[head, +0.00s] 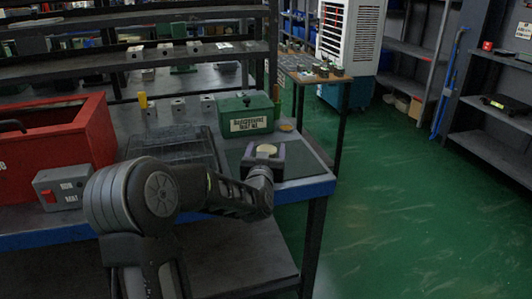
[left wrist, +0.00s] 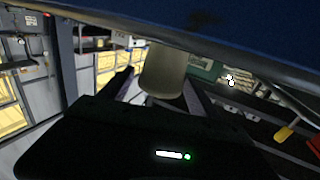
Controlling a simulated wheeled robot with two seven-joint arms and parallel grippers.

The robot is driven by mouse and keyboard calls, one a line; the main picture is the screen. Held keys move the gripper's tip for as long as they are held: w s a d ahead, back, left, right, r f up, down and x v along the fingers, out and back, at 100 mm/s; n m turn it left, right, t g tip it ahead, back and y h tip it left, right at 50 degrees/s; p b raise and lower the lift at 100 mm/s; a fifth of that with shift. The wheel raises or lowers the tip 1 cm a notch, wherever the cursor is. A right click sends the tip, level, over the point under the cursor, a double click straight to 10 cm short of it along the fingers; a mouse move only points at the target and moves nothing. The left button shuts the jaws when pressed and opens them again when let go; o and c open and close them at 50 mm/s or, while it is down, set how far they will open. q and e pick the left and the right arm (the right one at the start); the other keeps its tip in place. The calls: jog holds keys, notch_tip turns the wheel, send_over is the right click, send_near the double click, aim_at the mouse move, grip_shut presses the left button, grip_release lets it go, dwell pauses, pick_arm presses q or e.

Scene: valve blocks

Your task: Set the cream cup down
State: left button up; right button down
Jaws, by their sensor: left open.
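The cream cup (head: 266,149) is near the right end of the workbench, at a dark mat (head: 302,160). My left gripper (head: 264,155) is open around it, one finger on each side. In the left wrist view, the cup (left wrist: 163,72) shows between the two dark fingers (left wrist: 160,88), with a visible gap at least on one side. The gripper hides the cup's lower part in the head view, so its contact with the mat is not clear. My right gripper is not in view.
A green labelled box (head: 246,114) stands behind the cup, with a small round yellowish item (head: 286,127) beside it. A black tray (head: 172,152), a red bin (head: 88,125) and a grey button box (head: 62,187) stand to the left. The bench's blue front edge (head: 308,190) is close.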

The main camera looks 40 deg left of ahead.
pick_arm(q)
jog(key=shift+r, duration=0.15)
jog(key=shift+s+d, duration=0.15)
jog(key=shift+s, duration=0.1)
jog(key=v, duration=1.1)
jog(key=shift+s, duration=0.2)
